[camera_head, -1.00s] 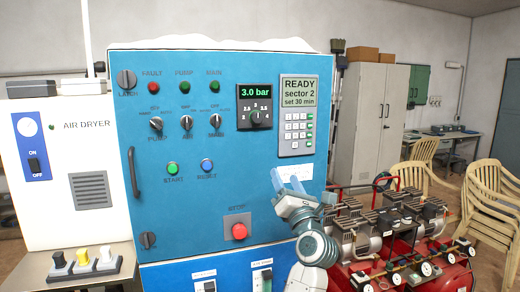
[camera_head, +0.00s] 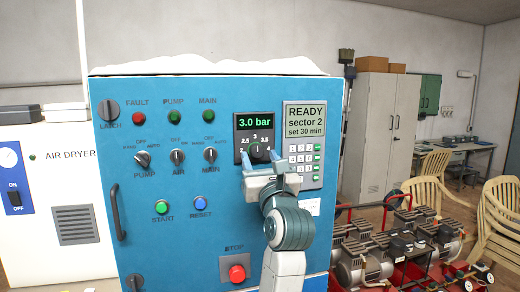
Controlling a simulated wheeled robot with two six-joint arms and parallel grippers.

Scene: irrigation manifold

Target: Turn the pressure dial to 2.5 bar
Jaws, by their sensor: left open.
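The pressure dial (camera_head: 259,152) is a dark knob on a black plate on the blue cabinet front. Marks from 2 to 4 run around it, with 3 at the top. The green display (camera_head: 259,122) above it reads 3.0 bar. My left gripper (camera_head: 262,161) is open, its pale blue fingers on either side of the dial's lower part. I cannot tell whether the fingers touch the knob. The gripper and arm cover the panel below the dial. My right gripper is out of view.
A keypad panel (camera_head: 303,146) reading READY, sector 2, set 30 min is close to the right. The MAIN selector (camera_head: 210,155) is to the left. A red stop button (camera_head: 237,273) is lower down.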

